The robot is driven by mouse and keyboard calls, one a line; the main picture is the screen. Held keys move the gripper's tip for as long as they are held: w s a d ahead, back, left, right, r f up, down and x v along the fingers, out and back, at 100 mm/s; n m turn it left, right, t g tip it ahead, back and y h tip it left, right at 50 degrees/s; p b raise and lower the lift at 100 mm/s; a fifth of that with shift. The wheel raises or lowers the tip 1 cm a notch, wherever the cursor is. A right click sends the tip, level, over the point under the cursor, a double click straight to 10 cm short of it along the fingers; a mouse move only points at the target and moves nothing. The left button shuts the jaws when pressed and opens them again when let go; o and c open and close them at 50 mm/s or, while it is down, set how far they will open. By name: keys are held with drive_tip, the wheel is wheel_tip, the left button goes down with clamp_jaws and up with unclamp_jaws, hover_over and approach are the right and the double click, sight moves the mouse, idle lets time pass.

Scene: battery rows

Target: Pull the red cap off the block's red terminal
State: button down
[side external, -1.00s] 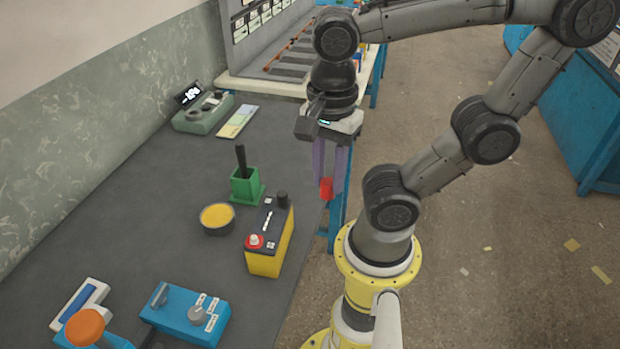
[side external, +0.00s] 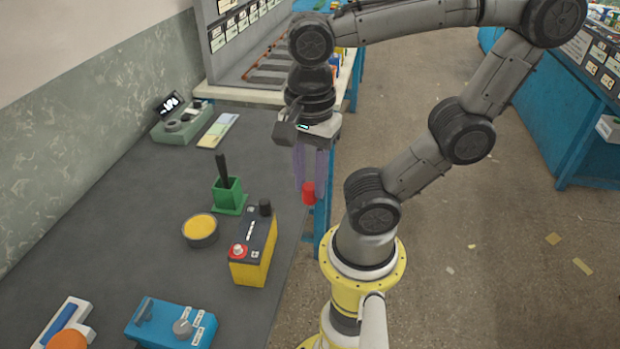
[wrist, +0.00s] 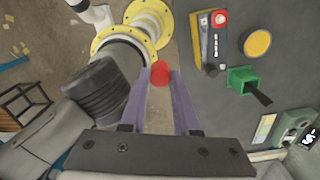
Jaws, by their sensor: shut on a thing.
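My gripper (side external: 308,190) has its purple fingers shut on the red cap (side external: 308,194). It holds the cap in the air to the right of the block, out by the bench's edge. The cap also shows between the fingertips in the wrist view (wrist: 160,74). The yellow and black block (side external: 254,246) stands on the bench. Its red terminal (side external: 239,251) is at the near end, uncovered, with a pale top inside a red ring. A black piece (side external: 265,207) sits on the other end. The cap and the block are clearly apart.
A yellow-filled round dish (side external: 200,230) and a green holder with a black handle (side external: 228,194) stand left of the block. A blue box with a knob (side external: 170,323) is nearer. A green device with a display (side external: 181,122) is farther back. The bench's left middle is clear.

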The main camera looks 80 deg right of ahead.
sight(310, 186)
drive_tip(key=shift+r, duration=0.55)
drive_tip(key=shift+r, duration=2.35)
